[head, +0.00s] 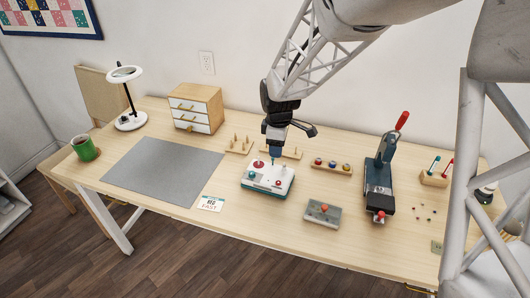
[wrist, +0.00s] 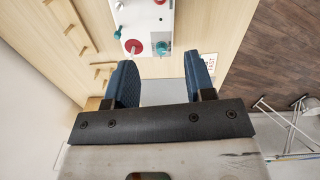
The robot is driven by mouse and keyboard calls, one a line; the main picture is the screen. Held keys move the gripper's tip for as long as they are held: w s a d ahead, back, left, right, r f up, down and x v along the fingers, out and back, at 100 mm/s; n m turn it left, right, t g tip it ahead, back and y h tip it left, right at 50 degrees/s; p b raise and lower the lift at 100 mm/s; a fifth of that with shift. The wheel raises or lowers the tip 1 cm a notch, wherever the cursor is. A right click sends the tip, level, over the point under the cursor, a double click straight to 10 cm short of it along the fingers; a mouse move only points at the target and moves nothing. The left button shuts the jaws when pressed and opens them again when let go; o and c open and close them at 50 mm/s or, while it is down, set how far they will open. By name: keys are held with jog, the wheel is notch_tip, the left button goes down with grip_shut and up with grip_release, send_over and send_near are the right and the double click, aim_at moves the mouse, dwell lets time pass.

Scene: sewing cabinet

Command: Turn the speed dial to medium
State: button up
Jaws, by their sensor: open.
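A white control box with a teal base (head: 264,190) stands on the table. Its top carries a red disc (head: 258,164) and small red and teal knobs; which one is the speed dial I cannot tell. In the wrist view the box (wrist: 147,15) is at the top, with the red disc (wrist: 133,46) and a teal knob (wrist: 163,53) just beyond my fingertips. My gripper (head: 275,153) is over the box's back edge, pointing down. In the wrist view my gripper's blue fingers (wrist: 165,62) are apart with nothing between them. Contact with the box cannot be made out.
A card reading "FAST" (head: 210,203) lies left of the box. A grey control box (head: 323,212) and a dark lever press (head: 379,175) are to the right. Wooden peg racks (head: 240,146) and a block with coloured knobs (head: 331,167) stand behind. A grey mat (head: 160,170) lies left.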

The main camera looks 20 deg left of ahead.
aim_at(252, 172)
jog(key=a+f+n, duration=0.1)
jog(key=a+f, duration=0.1)
jog(key=a, duration=0.1)
jog(key=a+f+n, duration=0.1)
jog(key=a+f, duration=0.1)
jog(key=a, duration=0.1)
jog(key=w+a+f+n, duration=0.1)
jog(key=a+f, duration=0.2)
jog(key=shift+a+n, duration=0.15)
jog(key=shift+n, duration=0.15)
jog(key=shift+f, duration=0.1)
jog(key=shift+f, duration=3.85)
grip_shut()
